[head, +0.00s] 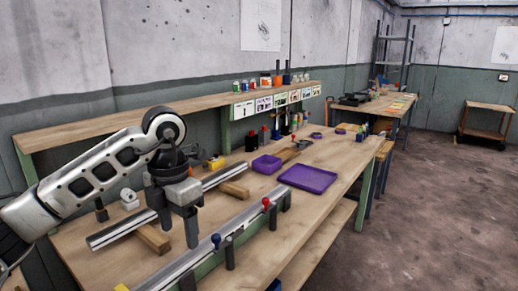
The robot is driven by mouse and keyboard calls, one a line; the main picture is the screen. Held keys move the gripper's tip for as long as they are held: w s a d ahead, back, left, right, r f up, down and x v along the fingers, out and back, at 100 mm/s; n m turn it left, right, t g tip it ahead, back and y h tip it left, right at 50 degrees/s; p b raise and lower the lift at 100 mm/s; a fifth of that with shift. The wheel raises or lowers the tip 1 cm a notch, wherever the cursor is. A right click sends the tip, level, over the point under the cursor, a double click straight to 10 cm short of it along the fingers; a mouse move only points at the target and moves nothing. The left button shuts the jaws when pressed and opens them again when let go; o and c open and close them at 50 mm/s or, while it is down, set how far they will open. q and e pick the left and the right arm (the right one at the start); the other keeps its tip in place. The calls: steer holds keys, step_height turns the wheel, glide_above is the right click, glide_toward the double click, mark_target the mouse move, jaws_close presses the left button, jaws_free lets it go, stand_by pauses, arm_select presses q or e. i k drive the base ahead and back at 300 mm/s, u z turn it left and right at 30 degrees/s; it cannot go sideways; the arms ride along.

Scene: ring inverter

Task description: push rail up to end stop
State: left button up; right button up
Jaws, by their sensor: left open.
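A long silver rail (118,232) lies on two wooden blocks (152,238) across the workbench, running from front left to back right. My left gripper (179,222) points down over the middle of this rail and hides part of it. Its fingers are open, with one on each side of the rail in the picture; I cannot tell whether they touch it. A second silver rail-like fixture (240,221) runs along the bench's front edge, with a blue knob (216,239) and a red knob (265,202). I cannot make out an end stop for certain. My right gripper is not in view.
A purple tray (308,178) and a purple bin (267,165) stand farther back on the workbench (345,158). A white object (129,198) and a yellow object (216,162) sit behind the rail. A raised shelf (240,100) runs along the wall.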

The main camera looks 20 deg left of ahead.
mark_target(169, 275)
steer(key=i, duration=0.85)
